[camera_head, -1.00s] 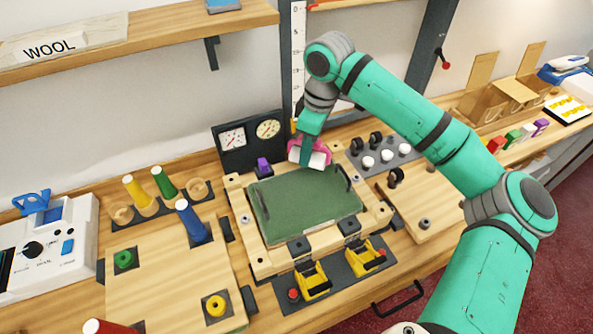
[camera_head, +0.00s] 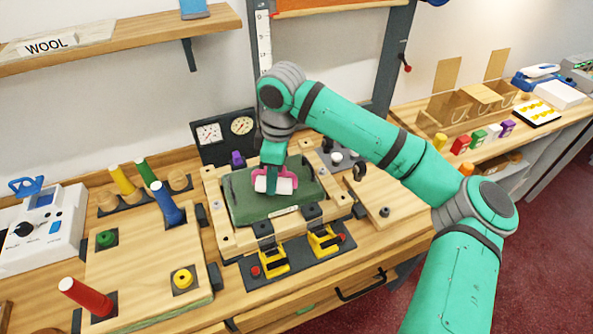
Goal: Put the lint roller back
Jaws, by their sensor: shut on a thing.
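The lint roller (camera_head: 284,186), a white roll with pink parts, is at the end of my arm. My gripper (camera_head: 272,178) is shut on it. The white roll is over the middle of the green pad (camera_head: 242,203); I cannot tell whether it touches the pad. The pad sits in a wooden frame (camera_head: 232,235) on the counter. The gripper's fingers and the held part of the roller are partly hidden by the wrist and the pink parts.
Yellow clamps (camera_head: 273,259) stand at the frame's front. A gauge panel (camera_head: 225,136) stands behind it. A wooden board with coloured pegs (camera_head: 163,203) is at left, a light wooden board (camera_head: 385,205) at right. My arm crosses above the right side.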

